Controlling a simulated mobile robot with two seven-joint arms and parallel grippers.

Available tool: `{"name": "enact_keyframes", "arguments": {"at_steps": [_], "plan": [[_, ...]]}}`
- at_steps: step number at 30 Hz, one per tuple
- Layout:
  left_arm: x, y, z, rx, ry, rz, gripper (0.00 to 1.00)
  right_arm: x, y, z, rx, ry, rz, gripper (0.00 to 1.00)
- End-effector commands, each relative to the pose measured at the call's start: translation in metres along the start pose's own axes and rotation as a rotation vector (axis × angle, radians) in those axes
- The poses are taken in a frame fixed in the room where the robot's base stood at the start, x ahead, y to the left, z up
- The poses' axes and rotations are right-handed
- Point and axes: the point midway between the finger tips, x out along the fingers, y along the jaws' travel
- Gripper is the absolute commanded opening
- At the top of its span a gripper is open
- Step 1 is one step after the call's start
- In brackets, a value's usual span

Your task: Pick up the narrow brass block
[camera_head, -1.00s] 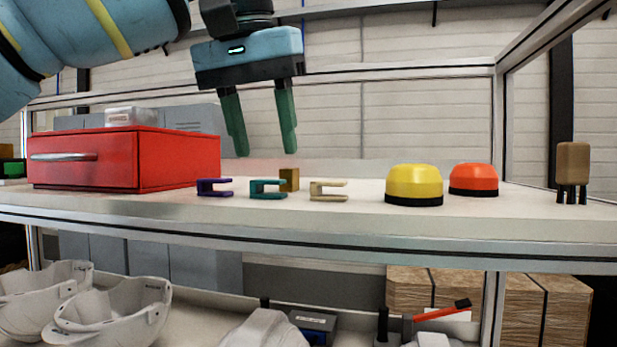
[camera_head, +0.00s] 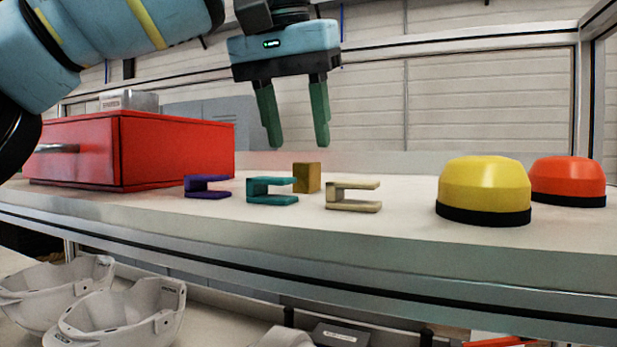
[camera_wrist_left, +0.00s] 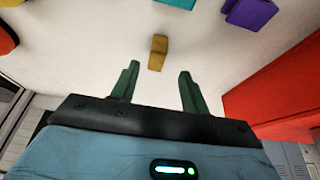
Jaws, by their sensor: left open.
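The narrow brass block (camera_head: 307,177) stands upright on the white shelf, behind the teal and cream clips in the head view. In the left wrist view the brass block (camera_wrist_left: 158,52) lies beyond the fingertips, roughly midway between them. My left gripper (camera_head: 297,143) points down, open and empty, with its green fingers above the block and apart from it. The same gripper shows in the left wrist view (camera_wrist_left: 158,72). My right gripper is not in view.
A purple clip (camera_head: 206,186), a teal clip (camera_head: 271,190) and a cream clip (camera_head: 353,196) stand in front of the block. A red drawer box (camera_head: 175,150) is at left. A yellow dome (camera_head: 484,188) and an orange dome (camera_head: 568,180) are at right.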

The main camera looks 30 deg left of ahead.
Motion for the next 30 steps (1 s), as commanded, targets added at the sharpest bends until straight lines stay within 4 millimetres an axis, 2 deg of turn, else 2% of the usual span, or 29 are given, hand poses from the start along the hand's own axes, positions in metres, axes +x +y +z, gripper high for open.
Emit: {"name": "enact_keyframes", "arguments": {"at_steps": [5,17,25,26,30], "plan": [[0.003,0.001,0.0,0.0,0.003,-0.001,0.45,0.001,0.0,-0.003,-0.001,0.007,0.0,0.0],[0.047,0.005,0.0,0.0,0.003,-0.001,0.45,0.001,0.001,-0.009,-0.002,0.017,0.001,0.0],[0.051,0.005,-0.001,0.0,0.003,0.001,0.45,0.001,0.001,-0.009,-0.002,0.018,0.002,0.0],[0.051,0.005,-0.001,0.0,0.003,0.001,0.44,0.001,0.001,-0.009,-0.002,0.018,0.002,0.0],[0.051,0.005,-0.001,0.0,0.002,0.001,0.26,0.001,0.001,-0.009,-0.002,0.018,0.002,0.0]]}}
